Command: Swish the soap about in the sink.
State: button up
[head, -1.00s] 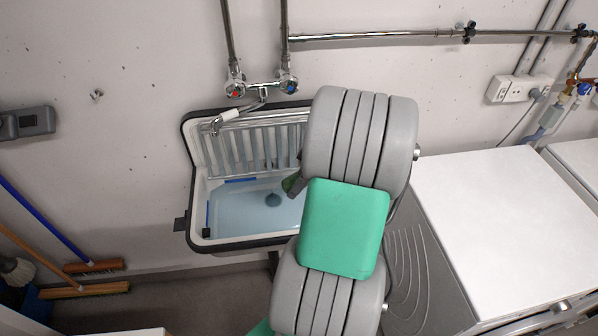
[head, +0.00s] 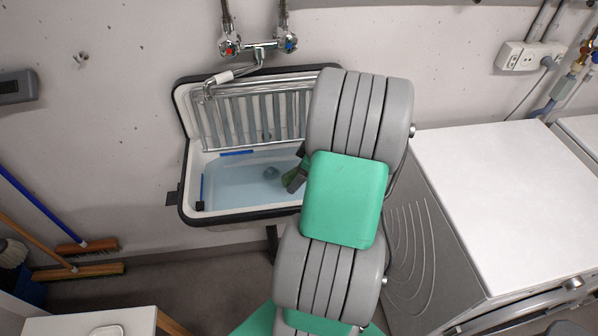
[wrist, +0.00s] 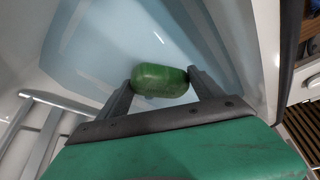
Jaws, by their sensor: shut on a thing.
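The soap is a green rounded bar (wrist: 160,80), held between the two fingers of my gripper (wrist: 160,85) in the wrist view. In the head view my gripper (head: 297,176) reaches into the right side of the sink, mostly hidden behind my arm, with a bit of green beside it. The sink (head: 190,208) is white inside with a dark rim and holds bluish water (head: 235,188). The soap is over or in the water; I cannot tell how deep it sits.
A metal rack (head: 255,115) stands at the sink's back, below the tap (head: 235,75). A white-topped machine (head: 490,190) is on the right. Brooms (head: 80,268) lean at the left. A white surface (head: 95,325) is at the lower left.

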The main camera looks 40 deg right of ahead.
aim_at(284, 196)
jog(key=shift+f+b, duration=1.8)
jog(key=shift+f, duration=1.05)
jog(key=s+d, duration=0.1)
jog(key=d, duration=0.1)
jog(key=s+d, duration=0.1)
jog(key=d, duration=0.1)
jog(key=shift+s+b, duration=0.35)
jog(key=shift+s, duration=0.05)
jog(key=w+a, duration=0.3)
jog(key=a, duration=0.2)
jog(key=w+a, duration=0.2)
jog(key=a, duration=0.1)
jog(key=shift+w+a, duration=0.1)
jog(key=shift+w, duration=0.25)
